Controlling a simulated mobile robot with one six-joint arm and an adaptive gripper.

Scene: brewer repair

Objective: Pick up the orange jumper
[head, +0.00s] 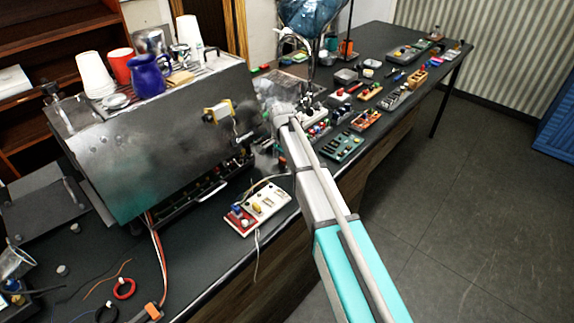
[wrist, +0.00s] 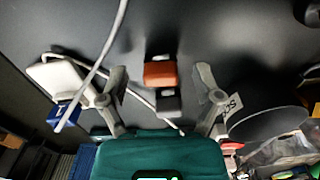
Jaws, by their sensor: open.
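In the wrist view the orange jumper (wrist: 160,72) is a small block with an orange top part and a dark grey part below it in the picture. It is near the middle of that view, over the dark counter. My gripper (wrist: 161,82) is open, with one grey finger on each side of the jumper and a visible gap on both sides. Whether the fingertips are level with the jumper I cannot tell. In the head view my arm reaches over the counter past the metal machine, and I cannot make out the jumper there for sure.
A white board (head: 265,204) with blue and yellow parts lies near the counter's front edge; it is also left of my gripper in the wrist view (wrist: 62,78). A pale cable (wrist: 100,62) crosses near the left finger. The brewer (head: 150,130) stands left, with cups on top.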

